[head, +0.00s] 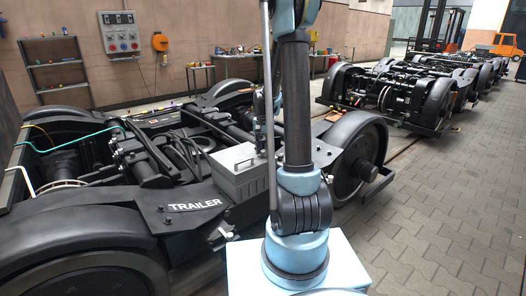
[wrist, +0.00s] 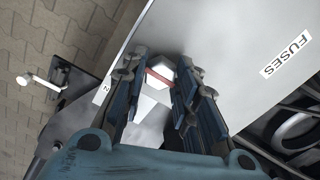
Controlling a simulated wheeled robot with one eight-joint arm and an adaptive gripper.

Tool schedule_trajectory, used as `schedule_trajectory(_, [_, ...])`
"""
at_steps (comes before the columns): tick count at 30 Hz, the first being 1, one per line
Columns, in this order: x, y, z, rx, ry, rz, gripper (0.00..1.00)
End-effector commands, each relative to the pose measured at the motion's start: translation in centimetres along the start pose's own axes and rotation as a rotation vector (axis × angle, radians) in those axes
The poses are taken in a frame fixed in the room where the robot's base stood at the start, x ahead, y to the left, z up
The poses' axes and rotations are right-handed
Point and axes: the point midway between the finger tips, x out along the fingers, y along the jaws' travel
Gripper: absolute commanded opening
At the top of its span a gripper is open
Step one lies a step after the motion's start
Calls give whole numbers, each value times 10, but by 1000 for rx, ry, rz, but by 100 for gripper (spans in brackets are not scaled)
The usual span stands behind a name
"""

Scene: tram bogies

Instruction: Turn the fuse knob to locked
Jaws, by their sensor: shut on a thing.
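The fuse knob (wrist: 152,98) is a pale, faceted grip with a red stripe across it, in the middle of the wrist view. It sits on the light grey face of the fuse box (wrist: 235,60), which bears a FUSES label (wrist: 286,53). My gripper (wrist: 164,70) has one finger on each side of the knob and is shut on it. In the head view the grey fuse box (head: 240,180) stands on the trailer bogie, partly behind my arm. The knob cannot be made out there.
The dark bogie frame (head: 165,215) marked TRAILER surrounds the box, with hoses and wheels close by. A white-tipped lever (wrist: 40,81) sticks out at the left of the wrist view. More bogies (head: 390,95) stand behind. The paved floor (head: 440,220) at right is clear.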

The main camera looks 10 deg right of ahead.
Motion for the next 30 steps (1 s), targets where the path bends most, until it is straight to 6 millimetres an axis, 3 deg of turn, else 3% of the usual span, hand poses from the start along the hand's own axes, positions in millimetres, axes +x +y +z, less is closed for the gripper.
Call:
schedule_trajectory(5, [0,-1,-1,0,2,-1,4])
schedule_trajectory(6, [0,-1,-1,0,2,-1,30])
schedule_trajectory(9, [0,-1,-1,0,2,-1,48])
schedule_trajectory(22, [-5,0,0,-1,0,0,48])
schedule_trajectory(30, [-44,0,0,-1,0,0,48])
